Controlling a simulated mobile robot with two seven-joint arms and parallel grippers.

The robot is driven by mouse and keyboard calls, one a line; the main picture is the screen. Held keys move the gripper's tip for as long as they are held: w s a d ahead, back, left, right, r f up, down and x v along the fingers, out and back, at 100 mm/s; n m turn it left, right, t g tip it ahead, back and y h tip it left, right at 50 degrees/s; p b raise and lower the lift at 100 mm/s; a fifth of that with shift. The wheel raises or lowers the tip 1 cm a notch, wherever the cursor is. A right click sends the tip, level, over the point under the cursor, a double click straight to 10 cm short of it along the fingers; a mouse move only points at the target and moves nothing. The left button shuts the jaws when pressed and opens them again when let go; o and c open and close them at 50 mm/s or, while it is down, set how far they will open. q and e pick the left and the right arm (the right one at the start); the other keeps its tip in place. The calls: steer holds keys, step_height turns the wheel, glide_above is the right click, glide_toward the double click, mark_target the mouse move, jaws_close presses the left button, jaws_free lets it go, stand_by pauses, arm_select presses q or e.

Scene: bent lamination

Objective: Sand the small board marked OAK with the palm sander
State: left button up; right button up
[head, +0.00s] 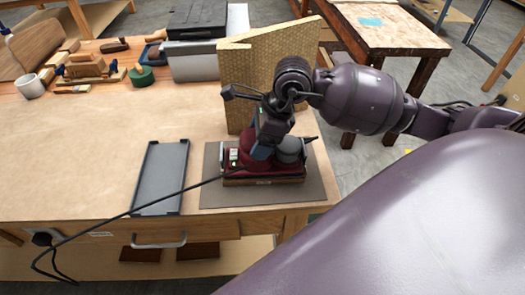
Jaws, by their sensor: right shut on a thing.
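My right gripper (262,155) reaches in from the right and is shut on the palm sander (238,166), a dark red tool with a black cord. The sander sits on a small brown board (264,181), which it mostly covers; only the board's front edge shows. A small pale mark is on that edge, too small to read. The board lies on a dark grey mat (310,191) near the bench's front edge. The fingertips are largely hidden by the wrist and sander. My left gripper is not in view.
An empty grey tray (160,176) lies left of the mat. A tan patterned panel (268,62) stands behind the sander. The left bench top is clear.

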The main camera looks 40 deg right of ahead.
steer(key=shift+w+a, duration=0.2)
steer(key=shift+a, duration=0.2)
steer(key=shift+w+a, duration=0.15)
steer(key=shift+s+d, duration=0.25)
steer(key=shift+d, duration=0.2)
stand_by(0.5)
steer(key=shift+s+d+r, duration=0.1)
steer(key=shift+s+d, duration=0.1)
steer(key=shift+d, duration=0.15)
steer(key=shift+s+d, duration=0.15)
steer(key=shift+d, duration=0.05)
steer(key=shift+w+a, duration=0.35)
steer(key=shift+a, duration=0.15)
stand_by(0.6)
steer(key=shift+w+a+b, duration=0.3)
steer(key=shift+a+b, duration=0.15)
steer(key=shift+a, duration=0.1)
steer(key=shift+s+d, duration=0.25)
steer(key=shift+d, duration=0.15)
stand_by(0.7)
steer(key=shift+s+d, duration=0.45)
steer(key=shift+d, duration=0.15)
